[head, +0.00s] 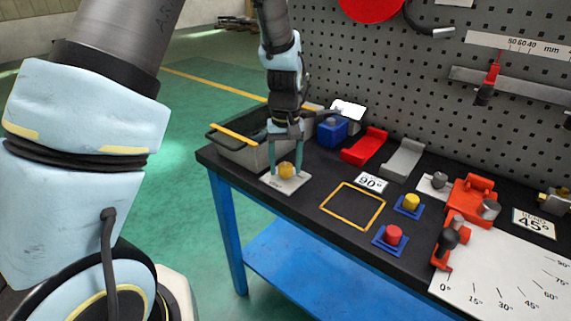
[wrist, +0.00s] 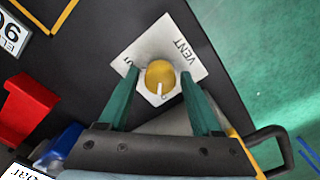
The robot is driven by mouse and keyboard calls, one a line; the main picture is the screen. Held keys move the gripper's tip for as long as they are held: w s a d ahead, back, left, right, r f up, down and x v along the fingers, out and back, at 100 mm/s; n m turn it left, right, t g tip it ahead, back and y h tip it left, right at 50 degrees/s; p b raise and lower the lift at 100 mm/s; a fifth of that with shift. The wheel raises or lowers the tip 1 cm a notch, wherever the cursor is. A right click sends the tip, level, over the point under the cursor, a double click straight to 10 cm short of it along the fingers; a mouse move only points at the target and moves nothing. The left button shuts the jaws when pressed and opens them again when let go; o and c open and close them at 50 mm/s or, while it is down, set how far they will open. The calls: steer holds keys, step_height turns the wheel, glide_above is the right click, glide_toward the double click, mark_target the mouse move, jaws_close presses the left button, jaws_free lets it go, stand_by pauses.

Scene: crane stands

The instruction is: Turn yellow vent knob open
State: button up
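The yellow vent knob (head: 286,170) stands on a white plate (head: 296,183) near the left front corner of the dark bench top. In the wrist view the knob (wrist: 160,75) is round, with a white pointer mark toward the bottom of the picture. The white plate (wrist: 155,42) reads VENT on its right side; lettering on its left is partly hidden by a finger. My gripper (head: 285,174) points down over the knob. In the wrist view its green fingers (wrist: 160,72) stand on either side of the knob, open, with a small gap visible on each side.
A blue block (head: 332,131), red holder (head: 365,146) and grey holder (head: 403,158) stand to the right. A yellow outlined square (head: 352,206) is empty. The bench edge is close at left.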

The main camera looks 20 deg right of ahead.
mark_target(285, 165)
steer(key=shift+o, duration=0.7)
step_height(285, 165, up, 11)
steer(key=b, duration=0.1)
steer(key=shift+b, duration=0.4)
steer(key=shift+f, duration=0.1)
steer(key=s+a+f+n, duration=0.1)
steer(key=s+a+f, duration=0.1)
steer(key=a, duration=1.3)
steer(key=s+a+f+t, duration=0.1)
steer(key=s+a+f, duration=0.1)
steer(key=a, duration=1.3)
steer(key=shift+n+t, duration=0.3)
steer(key=shift+n, duration=0.1)
steer(key=shift+c, duration=0.3)
